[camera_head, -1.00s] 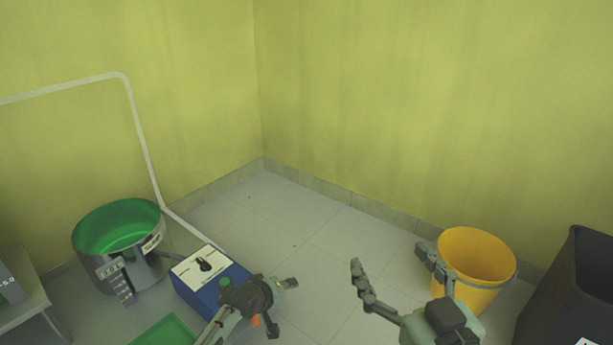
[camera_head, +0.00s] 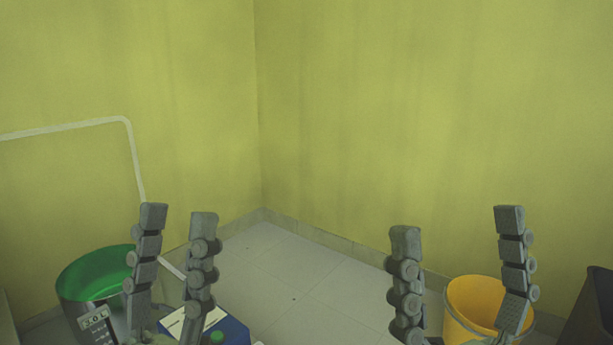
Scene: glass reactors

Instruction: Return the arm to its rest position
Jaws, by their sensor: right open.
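My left gripper (camera_head: 178,216) points up at the lower left, its two fingers apart with nothing between them. It stands in front of the steel pot and the blue box. My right gripper (camera_head: 456,222) points up at the lower right, its fingers wide apart and empty. Its right finger covers part of the yellow bucket. The arms behind both grippers are below the picture edge.
A steel pot with a green inside (camera_head: 85,279) stands at the left. A blue box (camera_head: 237,333) is partly hidden at the bottom. A yellow bucket (camera_head: 470,297) and a dark bin (camera_head: 592,312) are at the right. Bare tiled floor (camera_head: 300,285) lies between the grippers.

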